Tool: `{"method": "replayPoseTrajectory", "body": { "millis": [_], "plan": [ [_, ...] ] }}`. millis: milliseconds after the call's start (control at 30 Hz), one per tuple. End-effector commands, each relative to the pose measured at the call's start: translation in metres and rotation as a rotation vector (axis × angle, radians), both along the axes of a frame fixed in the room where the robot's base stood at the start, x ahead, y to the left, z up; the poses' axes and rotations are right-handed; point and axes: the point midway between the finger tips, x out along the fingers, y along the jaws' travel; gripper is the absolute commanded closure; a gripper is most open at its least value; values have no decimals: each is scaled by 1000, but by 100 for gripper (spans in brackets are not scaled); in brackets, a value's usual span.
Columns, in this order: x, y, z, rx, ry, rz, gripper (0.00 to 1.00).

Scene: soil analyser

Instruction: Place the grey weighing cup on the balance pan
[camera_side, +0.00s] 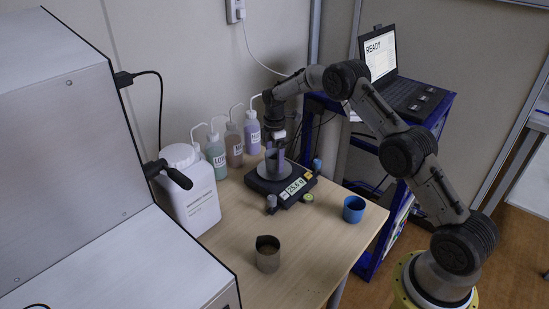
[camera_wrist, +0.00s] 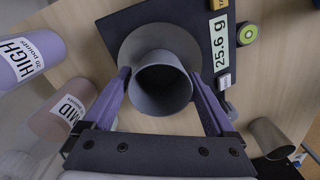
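The grey weighing cup (camera_side: 274,160) stands upright on the round grey balance pan (camera_side: 264,174). In the wrist view, I look into the open, empty-looking cup (camera_wrist: 162,90), with the pan (camera_wrist: 140,38) around and behind it. The black balance (camera_side: 283,188) shows 25.6 g on its display (camera_wrist: 220,43). My gripper (camera_side: 275,146) is low over the pan. In the wrist view, my gripper's two fingers (camera_wrist: 161,84) stand on either side of the cup, very close to its wall. I cannot tell whether they press on it.
Several labelled wash bottles (camera_side: 234,144) and a white jug (camera_side: 189,188) stand left of the balance. A blue cup (camera_side: 353,209) and a metal beaker (camera_side: 268,255) stand nearer the front. A small green-rimmed disc (camera_side: 308,198) lies beside the balance. The front tabletop is mostly clear.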

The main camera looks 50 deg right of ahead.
Motion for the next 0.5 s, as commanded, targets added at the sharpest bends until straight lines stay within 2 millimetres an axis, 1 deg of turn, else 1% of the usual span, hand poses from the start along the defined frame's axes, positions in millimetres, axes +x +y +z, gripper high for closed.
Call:
{"method": "replayPoseTrajectory", "body": {
  "millis": [233, 333, 467, 500],
  "plan": [
    [0, 0, 0, 0, 0, 0, 0],
    [0, 0, 4, 0, -1, 0, 0],
    [1, 0, 18, -1, -3, 0, 0],
    [1, 0, 25, -1, -4, 0, 0]
  ]
}}
